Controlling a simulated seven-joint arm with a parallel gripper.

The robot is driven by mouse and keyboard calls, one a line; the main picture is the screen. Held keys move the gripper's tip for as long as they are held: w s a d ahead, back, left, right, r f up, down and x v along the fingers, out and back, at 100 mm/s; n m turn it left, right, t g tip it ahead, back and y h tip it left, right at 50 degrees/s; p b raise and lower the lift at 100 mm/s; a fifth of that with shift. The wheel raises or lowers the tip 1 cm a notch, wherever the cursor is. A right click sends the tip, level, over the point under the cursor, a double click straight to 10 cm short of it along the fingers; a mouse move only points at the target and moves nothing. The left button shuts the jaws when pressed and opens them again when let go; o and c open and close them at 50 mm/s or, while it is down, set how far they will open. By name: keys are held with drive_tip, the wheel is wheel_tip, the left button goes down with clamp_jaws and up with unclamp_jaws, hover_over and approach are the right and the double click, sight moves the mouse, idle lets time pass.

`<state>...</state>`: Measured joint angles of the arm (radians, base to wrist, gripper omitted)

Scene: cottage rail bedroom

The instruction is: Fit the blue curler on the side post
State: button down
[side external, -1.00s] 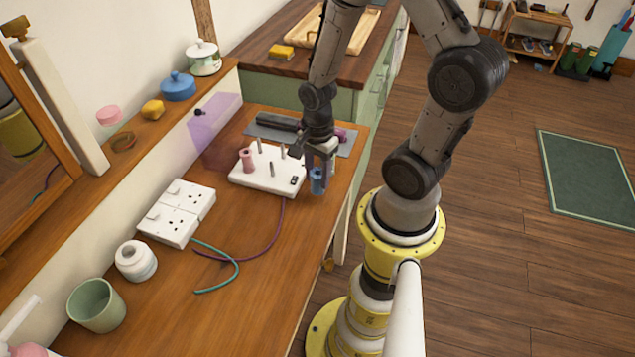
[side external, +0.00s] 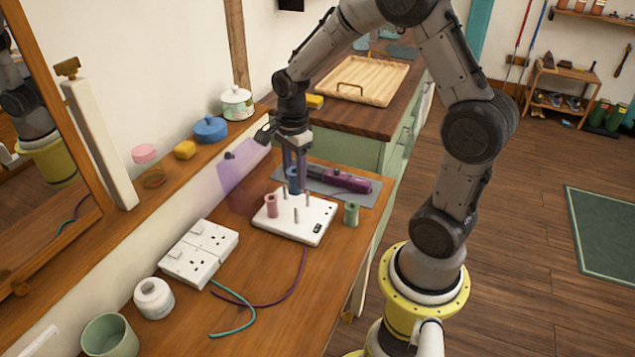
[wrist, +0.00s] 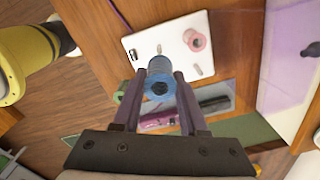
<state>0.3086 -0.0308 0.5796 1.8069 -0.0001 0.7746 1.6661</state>
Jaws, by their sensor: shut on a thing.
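The blue curler (side external: 293,181) is held between the fingers of my gripper (side external: 295,167), over the far part of the white post board (side external: 311,233). The wrist view shows the blue curler (wrist: 159,78) end-on between both fingers (wrist: 160,85). Bare metal posts rise from the board, including a front one (side external: 295,215) and a right one (side external: 307,199). The pink curler (side external: 271,206) stands on the board's left side. I cannot tell whether the blue curler's lower end touches a post or hangs above it.
A green curler (side external: 351,214) stands on the table right of the board. A purple styling tool (side external: 345,180) lies on a grey mat (side external: 372,199) behind. White sockets (side external: 200,252) and cables (side external: 232,297) lie left and in front. A translucent purple panel (side external: 242,170) is near the wall.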

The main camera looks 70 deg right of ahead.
sight(294, 190)
drive_tip(key=shift+w+a+f, duration=0.1)
drive_tip(key=shift+a+f, duration=0.05)
drive_tip(key=shift+f, duration=0.05)
drive_tip(key=shift+f, duration=2.1)
drive_tip(key=shift+f, duration=2.75)
idle(1.1)
drive_tip(key=shift+c, duration=1.8)
unclamp_jaws()
